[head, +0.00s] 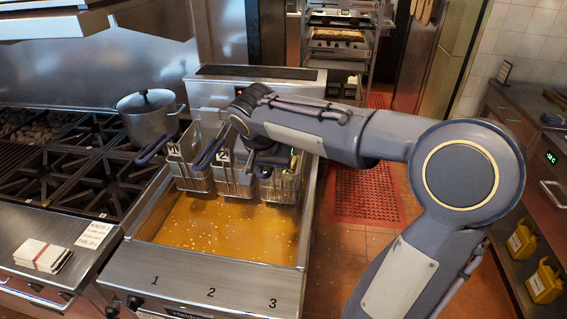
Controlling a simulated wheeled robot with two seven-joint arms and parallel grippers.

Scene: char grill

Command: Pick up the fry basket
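Several wire fry baskets hang in a row at the back of the fryer, above the yellow oil. The left basket (188,171) has a tag 1, the middle basket (233,181) a tag 2, and the right basket (284,187) hangs beside them. Blue handles stick out toward the front left. My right arm reaches in from the right, and its wrist is over the middle and right baskets. My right gripper (266,163) points down near the right basket's handle; its fingers are mostly hidden, so contact is unclear. My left gripper is out of view.
The fryer front ledge (205,282) is marked 1, 2, 3. A stove with a lidded pot (150,118) stands at left, with a white stack (43,256) on its front ledge. A red mat (367,195) covers floor at right; a counter stands further right.

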